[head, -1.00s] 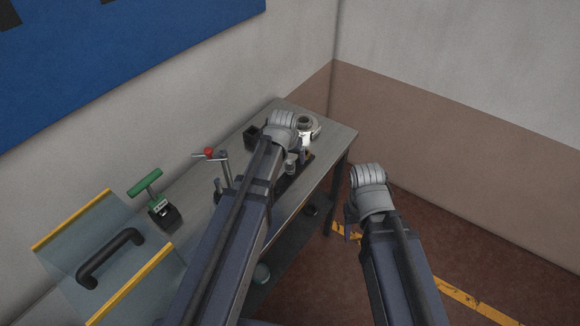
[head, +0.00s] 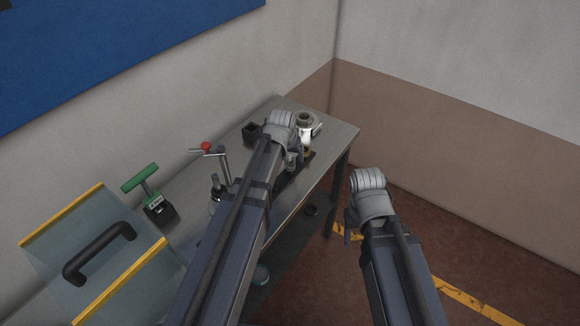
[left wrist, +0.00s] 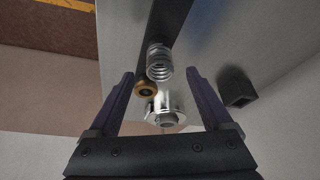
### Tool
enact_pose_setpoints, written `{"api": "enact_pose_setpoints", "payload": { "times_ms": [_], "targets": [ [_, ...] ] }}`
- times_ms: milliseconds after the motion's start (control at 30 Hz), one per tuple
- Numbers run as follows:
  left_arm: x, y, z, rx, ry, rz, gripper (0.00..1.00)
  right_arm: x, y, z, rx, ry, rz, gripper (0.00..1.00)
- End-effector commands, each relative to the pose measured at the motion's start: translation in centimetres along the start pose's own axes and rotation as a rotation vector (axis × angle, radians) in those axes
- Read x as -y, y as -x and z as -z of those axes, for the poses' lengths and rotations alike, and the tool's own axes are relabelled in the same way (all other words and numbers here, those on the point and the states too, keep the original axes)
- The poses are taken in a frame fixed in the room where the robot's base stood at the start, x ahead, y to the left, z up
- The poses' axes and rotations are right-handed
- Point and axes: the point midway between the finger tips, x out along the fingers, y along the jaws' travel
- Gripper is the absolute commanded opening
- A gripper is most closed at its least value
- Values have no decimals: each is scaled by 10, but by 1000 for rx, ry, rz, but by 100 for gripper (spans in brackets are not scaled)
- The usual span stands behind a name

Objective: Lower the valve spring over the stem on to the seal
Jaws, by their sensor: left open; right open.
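In the left wrist view the coiled silver spring (left wrist: 159,62) is between and a little beyond the open fingertips of my left gripper (left wrist: 161,75), with a gap on each side. A brass ring-shaped part (left wrist: 147,89) lies just below the spring in that picture, and a shiny metal part (left wrist: 165,117) lies below that. The stem and seal cannot be told apart for sure. In the head view the left gripper is mostly hidden under its wrist above the bench. My right gripper (head: 349,229) hangs off the bench's right side, mostly hidden by its wrist, holding nothing visible.
The grey bench (head: 335,142) stands against the wall. It carries a round metal part (head: 307,121), a black open box (head: 252,132), a red-knobbed clamp (head: 212,150) and a green-handled tool (head: 141,178). A clear panel with a black handle (head: 98,252) is at lower left.

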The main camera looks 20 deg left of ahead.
Motion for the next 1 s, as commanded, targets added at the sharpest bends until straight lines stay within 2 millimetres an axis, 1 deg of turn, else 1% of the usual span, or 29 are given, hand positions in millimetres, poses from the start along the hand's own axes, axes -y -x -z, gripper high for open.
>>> {"api": "enact_pose_setpoints", "payload": {
  "times_ms": [33, 200, 300, 533, 1000],
  "targets": [
    [0, -13, -3, 0, 0, 0, 84, 1, -13, 1, 0, 0, 0, 59],
    [0, -34, -3, 0, 0, 0, 84, 3, -32, 2, 0, 0, 0, 59],
    [0, -38, -2, 0, 0, 0, 84, 3, -35, 2, 0, 0, 0, 59],
    [0, -35, -2, 0, 0, 0, 82, 3, -33, 2, 0, 0, 0, 59],
    [0, -35, -2, 0, 0, 0, 30, 3, -33, 2, 0, 0, 0, 59]
  ]
}}
